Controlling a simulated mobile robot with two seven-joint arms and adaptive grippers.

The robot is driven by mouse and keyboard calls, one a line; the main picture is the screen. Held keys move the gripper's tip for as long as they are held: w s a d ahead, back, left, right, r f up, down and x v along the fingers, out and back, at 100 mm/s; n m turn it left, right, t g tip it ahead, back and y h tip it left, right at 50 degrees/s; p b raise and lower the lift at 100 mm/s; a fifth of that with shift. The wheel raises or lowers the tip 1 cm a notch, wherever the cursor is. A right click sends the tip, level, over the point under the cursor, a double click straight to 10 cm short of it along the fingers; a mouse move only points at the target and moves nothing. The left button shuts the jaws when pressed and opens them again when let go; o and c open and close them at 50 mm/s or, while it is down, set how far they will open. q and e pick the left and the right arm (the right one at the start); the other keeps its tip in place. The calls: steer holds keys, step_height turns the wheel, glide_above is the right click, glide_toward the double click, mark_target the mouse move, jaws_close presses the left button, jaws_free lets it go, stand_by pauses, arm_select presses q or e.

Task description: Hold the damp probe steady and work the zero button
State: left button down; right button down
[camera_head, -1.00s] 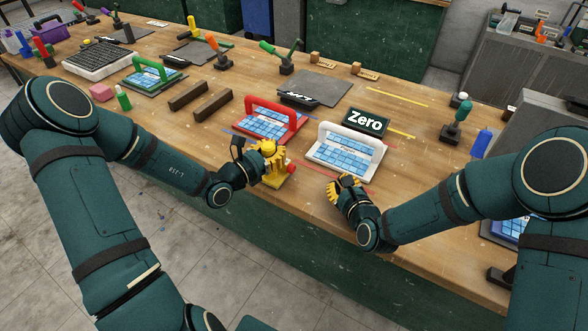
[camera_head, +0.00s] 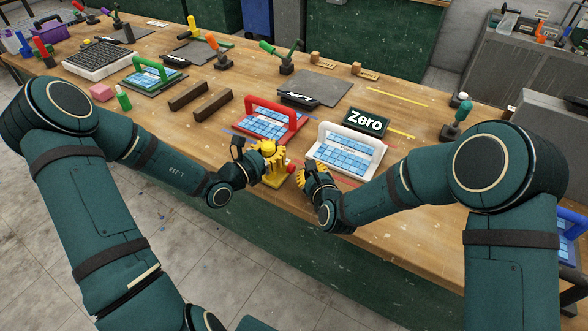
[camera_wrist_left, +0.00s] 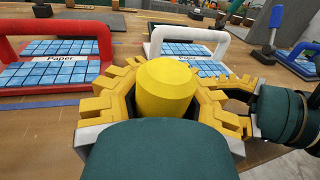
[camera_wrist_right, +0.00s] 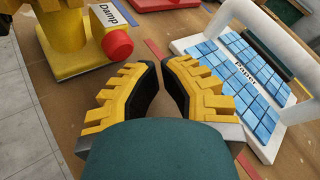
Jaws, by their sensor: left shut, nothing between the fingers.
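The damp probe is a yellow stand (camera_head: 275,180) near the bench's front edge, with a red round button (camera_head: 291,167) on its side. Its "Damp" label (camera_wrist_right: 113,14) and the red button (camera_wrist_right: 118,44) show in the right wrist view. My left gripper (camera_head: 264,150) is shut at the probe's upper part. In the left wrist view its yellow fingers lie on both sides of the yellow round top (camera_wrist_left: 166,88); firm contact cannot be told. My right gripper (camera_head: 314,175) is empty, with a narrow gap between its fingertips (camera_wrist_right: 160,64), just right of the red button and apart from it.
A white-handled tile sheet (camera_head: 345,157) lies close behind my right gripper, and a red-handled one (camera_head: 268,122) behind the probe. A "Zero" sign (camera_head: 366,122) stands farther back. The bench front right of the probe is clear.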

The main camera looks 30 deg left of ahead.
steer(key=shift+a, duration=0.2)
stand_by(1.3)
steer(key=shift+a, duration=0.25)
steer(key=shift+w+a, duration=0.1)
steer(key=shift+a, duration=0.45)
stand_by(1.0)
steer(key=shift+d, duration=0.95)
steer(key=shift+s+d, duration=0.15)
steer(key=shift+d, duration=1.15)
steer(key=shift+s+d, duration=0.15)
steer(key=shift+d, duration=1.1)
